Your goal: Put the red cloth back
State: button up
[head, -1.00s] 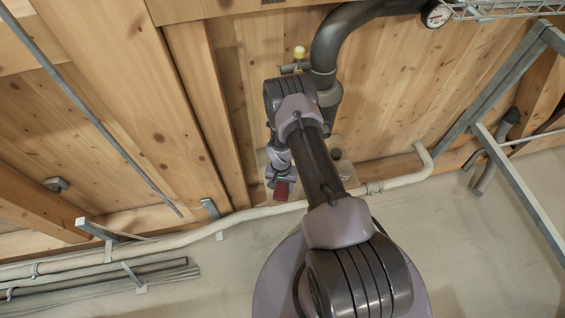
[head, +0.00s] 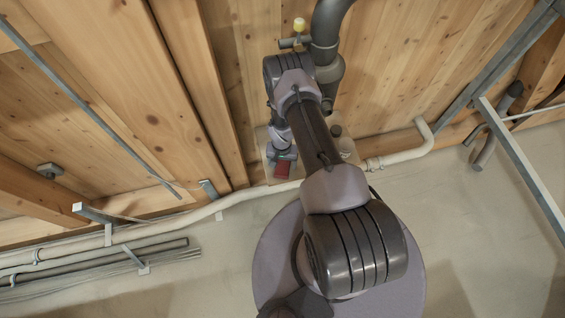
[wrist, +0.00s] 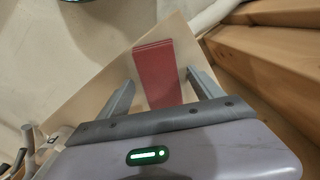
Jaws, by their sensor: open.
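The red cloth (wrist: 160,75) is a folded, flat dark-red strip in the wrist view. It shows over a pale beige board (wrist: 104,82) and runs down between the two fingers of my gripper (wrist: 162,78). The fingers are spread apart with a gap on each side of the cloth. Its lower end is hidden behind my gripper body. I cannot tell whether it rests on the board. In the head view the red cloth (head: 283,170) shows just below my gripper (head: 284,157), by the board (head: 268,150), which my arm partly covers.
A pale pipe (head: 240,200) runs along the foot of the timber wall. A thick dark pipe (head: 326,50) with a yellow-capped valve (head: 299,25) stands beside my arm. Metal struts (head: 520,160) are at the right.

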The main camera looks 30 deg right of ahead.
aim_at(282, 165)
notch_tip(282, 165, up, 12)
jog(key=p, duration=0.5)
jog(key=shift+a, duration=0.1)
